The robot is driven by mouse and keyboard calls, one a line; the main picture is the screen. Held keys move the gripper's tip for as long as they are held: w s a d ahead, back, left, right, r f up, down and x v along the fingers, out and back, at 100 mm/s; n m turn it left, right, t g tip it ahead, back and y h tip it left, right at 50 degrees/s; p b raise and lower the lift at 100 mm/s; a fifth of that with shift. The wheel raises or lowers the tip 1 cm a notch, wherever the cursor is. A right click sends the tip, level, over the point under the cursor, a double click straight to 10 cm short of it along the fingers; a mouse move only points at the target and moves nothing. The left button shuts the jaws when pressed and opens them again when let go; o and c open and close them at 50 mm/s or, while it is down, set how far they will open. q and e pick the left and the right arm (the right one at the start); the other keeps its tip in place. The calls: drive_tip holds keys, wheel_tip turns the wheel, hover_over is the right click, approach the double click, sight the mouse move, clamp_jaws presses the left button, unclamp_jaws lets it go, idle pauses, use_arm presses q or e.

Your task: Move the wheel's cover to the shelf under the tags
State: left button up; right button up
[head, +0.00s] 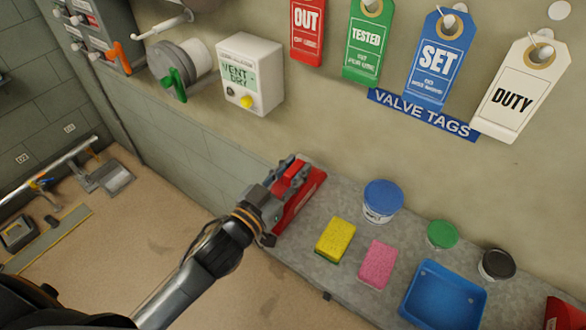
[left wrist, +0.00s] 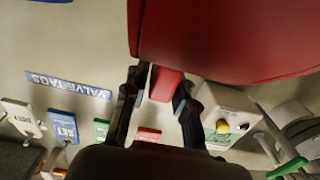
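The red wheel cover (head: 309,190) is at the left end of the grey shelf (head: 335,205), under the tags. It looks tilted, and I cannot tell whether it touches the shelf. My left gripper (head: 288,172) has its fingers closed on both sides of the cover's red handle. In the left wrist view the cover (left wrist: 230,40) fills the top, with its handle (left wrist: 166,84) between the fingertips (left wrist: 162,92). Red, green, blue (head: 440,58) and white (head: 520,88) tags hang above the shelf. My right gripper is out of view.
Along the shelf are a yellow sponge (head: 335,240), a pink sponge (head: 377,265), a blue-lidded tub (head: 383,196), a green lid (head: 443,235), a black-lidded jar (head: 497,265), a blue tray (head: 443,293) and a red item (head: 565,315). A vent box (head: 250,75) is on the wall.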

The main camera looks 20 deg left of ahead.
use_arm(q)
drive_tip(key=shift+o, duration=1.2)
drive_tip(key=shift+s, duration=0.1)
drive_tip(key=v, duration=1.2)
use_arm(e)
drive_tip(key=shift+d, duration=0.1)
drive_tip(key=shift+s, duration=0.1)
